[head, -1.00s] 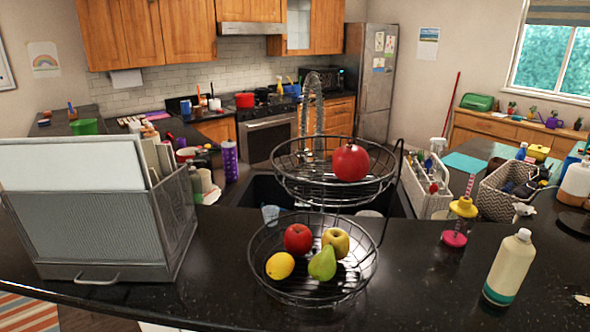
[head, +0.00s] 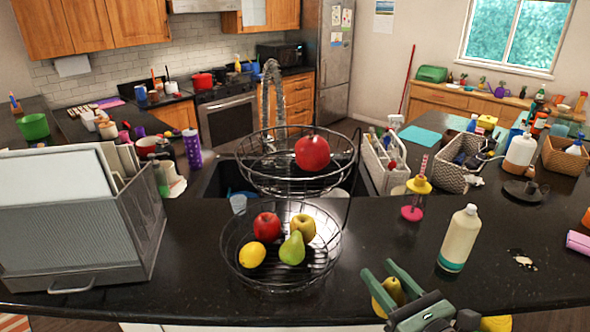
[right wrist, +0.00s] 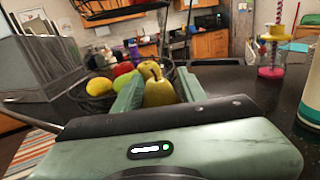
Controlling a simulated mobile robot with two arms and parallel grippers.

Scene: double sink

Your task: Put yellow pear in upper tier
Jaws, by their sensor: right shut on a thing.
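My right gripper (head: 390,288) is at the lower right of the head view, at the counter's front edge. It is shut on a yellow pear (head: 387,297), which also shows upright between the green fingers in the right wrist view (right wrist: 157,88). The two-tier wire basket stands on the counter, left of and beyond the gripper. Its upper tier (head: 265,188) holds a large red pomegranate-like fruit (head: 312,153). Its lower tier (head: 232,262) holds a red apple (head: 267,226), a yellow-green apple (head: 302,229), a lemon (head: 252,255) and a green pear (head: 292,248). My left gripper does not show.
A mesh file holder (head: 140,228) stands left of the basket. The sink (head: 212,185) lies behind the basket.

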